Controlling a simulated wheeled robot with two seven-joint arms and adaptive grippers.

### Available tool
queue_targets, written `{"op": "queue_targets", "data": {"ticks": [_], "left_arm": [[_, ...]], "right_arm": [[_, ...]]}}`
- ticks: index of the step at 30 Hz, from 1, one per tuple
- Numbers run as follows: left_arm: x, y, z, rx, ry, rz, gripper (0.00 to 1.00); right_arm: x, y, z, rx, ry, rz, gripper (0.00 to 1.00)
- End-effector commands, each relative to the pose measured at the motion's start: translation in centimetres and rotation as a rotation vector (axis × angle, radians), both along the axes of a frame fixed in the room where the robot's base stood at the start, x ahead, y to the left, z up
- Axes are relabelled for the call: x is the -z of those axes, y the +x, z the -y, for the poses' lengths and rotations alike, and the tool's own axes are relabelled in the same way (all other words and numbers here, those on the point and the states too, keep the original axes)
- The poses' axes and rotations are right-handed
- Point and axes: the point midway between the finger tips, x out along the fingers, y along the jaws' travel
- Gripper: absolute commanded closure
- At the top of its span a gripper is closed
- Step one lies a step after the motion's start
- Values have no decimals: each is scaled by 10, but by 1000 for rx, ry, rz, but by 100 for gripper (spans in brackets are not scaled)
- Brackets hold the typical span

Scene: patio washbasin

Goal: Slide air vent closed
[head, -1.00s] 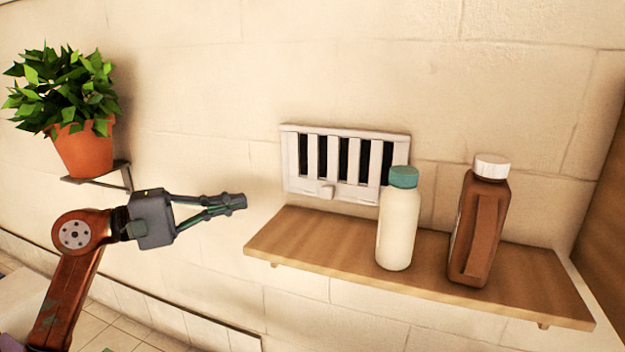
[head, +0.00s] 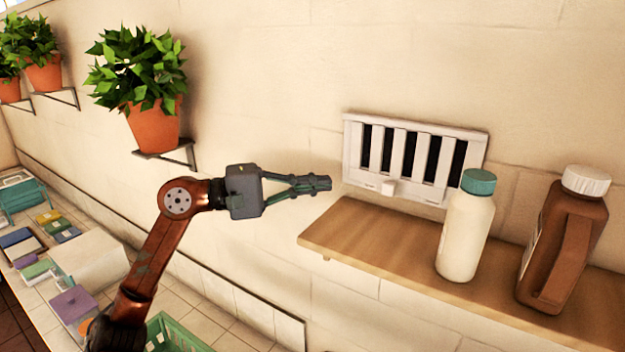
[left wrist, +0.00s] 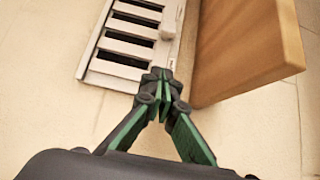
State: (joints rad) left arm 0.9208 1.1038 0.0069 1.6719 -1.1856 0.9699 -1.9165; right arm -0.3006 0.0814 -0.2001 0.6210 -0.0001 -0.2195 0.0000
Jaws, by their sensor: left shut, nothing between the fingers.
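The white air vent (head: 398,155) is on the wall above the left part of the shelf. Its dark slots show between the white bars, so it stands open. A small white knob (head: 389,187) sticks out at its lower edge, left of middle. The vent (left wrist: 112,66) and knob (left wrist: 168,31) also show in the left wrist view. My left gripper (head: 322,184) is shut and empty, a little left of the vent and apart from it. In the left wrist view its fingertips (left wrist: 160,76) appear beside the vent's end. My right gripper is not in view.
A wooden shelf (head: 365,232) juts out below the vent. A cream bottle with a green cap (head: 463,232) stands before the vent's right end, and a brown jug (head: 562,245) is further right. A potted plant (head: 152,125) is on a bracket at left.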

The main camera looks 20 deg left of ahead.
Motion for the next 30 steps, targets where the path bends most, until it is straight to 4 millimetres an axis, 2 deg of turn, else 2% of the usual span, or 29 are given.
{"op": "queue_targets", "data": {"ticks": [1, 8, 15, 21, 30], "left_arm": [[-5, 5, 11, 4, 1, 1, 100], [-5, 31, 49, 4, -1, 1, 100], [-2, 26, 80, 1, 1, 0, 100], [0, 25, 88, -1, 0, -1, 100], [0, 25, 88, -1, -1, -1, 100]], "right_arm": [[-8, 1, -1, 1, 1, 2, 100], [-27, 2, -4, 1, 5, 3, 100], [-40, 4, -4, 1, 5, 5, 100], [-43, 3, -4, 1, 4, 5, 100], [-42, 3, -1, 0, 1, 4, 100]]}}
